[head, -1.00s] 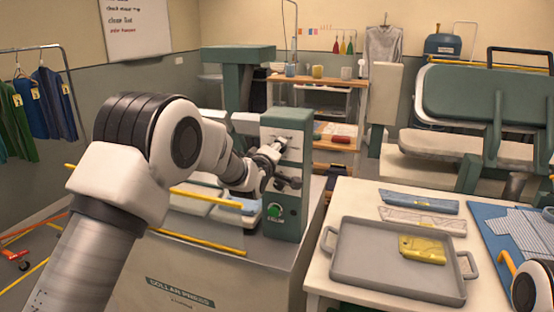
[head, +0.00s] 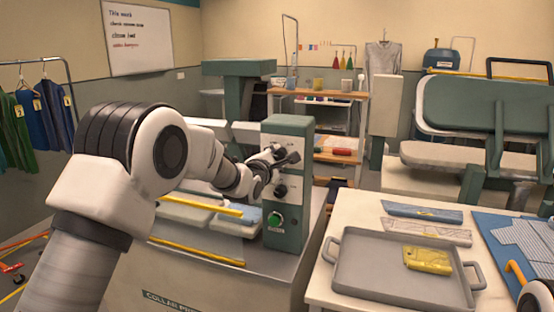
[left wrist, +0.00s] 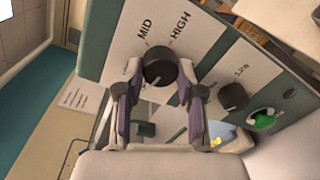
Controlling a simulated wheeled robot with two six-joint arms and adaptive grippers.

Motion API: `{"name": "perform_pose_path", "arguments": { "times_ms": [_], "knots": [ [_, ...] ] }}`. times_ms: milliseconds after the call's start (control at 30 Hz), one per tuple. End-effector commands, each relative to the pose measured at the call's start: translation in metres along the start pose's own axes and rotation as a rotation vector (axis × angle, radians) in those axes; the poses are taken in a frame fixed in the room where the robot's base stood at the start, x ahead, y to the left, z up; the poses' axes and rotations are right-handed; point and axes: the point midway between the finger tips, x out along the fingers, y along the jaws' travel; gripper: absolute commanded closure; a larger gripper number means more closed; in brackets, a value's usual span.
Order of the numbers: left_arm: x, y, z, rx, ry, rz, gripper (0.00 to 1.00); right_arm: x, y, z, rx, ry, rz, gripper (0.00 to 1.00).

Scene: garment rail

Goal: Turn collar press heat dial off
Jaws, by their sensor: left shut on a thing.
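The collar press (head: 286,125) is a green cabinet with a pale control panel. Its heat dial (left wrist: 160,67) is a round black knob, with MID and HIGH printed beside it in the left wrist view. My left gripper (head: 284,160) is at the upper part of the panel, and in the left wrist view its two fingers (left wrist: 163,88) are closed on the sides of the dial. The fingers hide part of the dial and its scale, and I cannot read its setting.
A second black knob (left wrist: 233,96) and a green button (left wrist: 263,119) are on the same panel, below the heat dial in the head view. A grey tray (head: 350,282) with a yellow piece (head: 427,260) stands on the table at right.

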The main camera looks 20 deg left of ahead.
Motion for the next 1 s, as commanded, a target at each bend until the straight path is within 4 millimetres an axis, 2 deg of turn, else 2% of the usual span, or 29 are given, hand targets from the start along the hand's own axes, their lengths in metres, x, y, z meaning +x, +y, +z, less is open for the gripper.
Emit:
{"name": "perform_pose_path", "arguments": {
  "times_ms": [333, 833, 867, 900, 1000],
  "knots": [
    [0.0, -0.0009, -0.0007, -0.136, -0.008, -0.001, 0.97, -0.0002, 0.0, 0.0, 0.0, 0.0, 0.0, 1.0],
    [0.0, -0.0014, -0.0011, -0.154, -0.008, -0.002, 0.97, -0.0001, 0.0, 0.0, 0.0, 0.0, 0.0, 1.0],
    [0.0, -0.0015, -0.0011, -0.154, -0.008, -0.002, 0.52, -0.0001, 0.0, 0.0, 0.0, 0.0, 0.0, 1.0],
    [0.0, -0.0015, -0.0011, -0.154, -0.008, -0.002, 0.38, -0.0001, 0.0, 0.0, 0.0, 0.0, 0.0, 1.0],
    [0.0, -0.0013, -0.0009, -0.153, -0.008, -0.002, 0.37, -0.0001, 0.0, 0.0, 0.0, 0.0, 0.0, 1.0]
  ]
}}
